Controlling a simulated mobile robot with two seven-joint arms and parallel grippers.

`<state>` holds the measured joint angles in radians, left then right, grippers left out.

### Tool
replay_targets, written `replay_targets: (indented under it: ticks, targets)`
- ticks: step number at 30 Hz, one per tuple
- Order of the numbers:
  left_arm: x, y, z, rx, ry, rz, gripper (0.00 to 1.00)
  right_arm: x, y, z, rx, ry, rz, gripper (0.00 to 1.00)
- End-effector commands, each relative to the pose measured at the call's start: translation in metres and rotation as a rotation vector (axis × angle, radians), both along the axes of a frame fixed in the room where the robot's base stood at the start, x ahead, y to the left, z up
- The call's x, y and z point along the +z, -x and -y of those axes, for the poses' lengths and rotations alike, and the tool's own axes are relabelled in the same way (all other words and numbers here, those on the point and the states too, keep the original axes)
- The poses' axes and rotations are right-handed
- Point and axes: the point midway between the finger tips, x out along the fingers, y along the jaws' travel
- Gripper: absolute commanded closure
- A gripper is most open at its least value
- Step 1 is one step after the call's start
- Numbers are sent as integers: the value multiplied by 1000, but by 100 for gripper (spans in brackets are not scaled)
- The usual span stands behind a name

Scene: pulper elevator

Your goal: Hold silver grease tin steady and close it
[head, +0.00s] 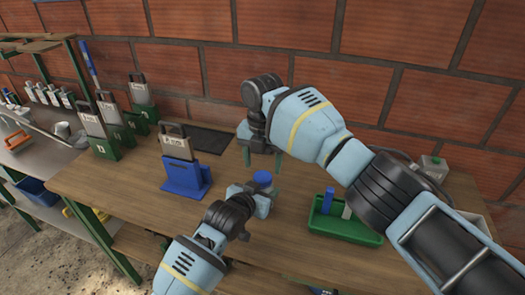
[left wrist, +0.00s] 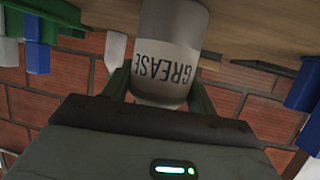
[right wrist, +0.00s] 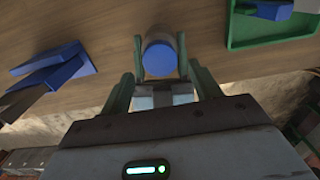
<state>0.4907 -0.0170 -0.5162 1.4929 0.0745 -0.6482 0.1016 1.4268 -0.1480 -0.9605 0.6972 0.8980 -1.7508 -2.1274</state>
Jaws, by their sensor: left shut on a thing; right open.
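The silver grease tin (left wrist: 170,55) has a white label reading GREASE, upside down in the left wrist view. Its round blue top shows in the head view (head: 262,178) and faces the camera in the right wrist view (right wrist: 159,60). I cannot tell how tightly the top sits. My left gripper (head: 258,188) is shut around the tin's body, with a finger on each side. My right gripper (head: 262,158) is open and empty just behind and above the tin; in the right wrist view its fingers (right wrist: 166,88) are apart, clear of the blue top.
A blue holder (head: 186,178) with a grey-faced tool stands left of the tin. A green tray (head: 345,228) with a blue item lies to the right. Several green holders (head: 105,145) stand at the back left. The wooden bench (head: 130,190) is clear at the front left.

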Motion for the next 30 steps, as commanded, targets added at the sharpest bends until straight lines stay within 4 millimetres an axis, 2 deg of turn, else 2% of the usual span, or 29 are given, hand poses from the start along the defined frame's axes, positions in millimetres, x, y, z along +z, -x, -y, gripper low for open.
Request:
replay_targets:
  ticks: [3, 9, 21, 30]
  targets:
    - [-1, 0, 0, -1, 0, -2, 100, -18, 0, 0, 0, 1, -1, 37]
    - [-1, 0, 0, -1, -1, -2, 100, -35, 0, 0, 0, 1, 0, 37]
    - [-1, 0, 0, 0, -1, -2, 100, -40, 0, 0, 0, 0, 0, 37]
    - [-1, 0, 0, 0, -1, -2, 100, -40, 0, 0, 0, 0, 0, 77]
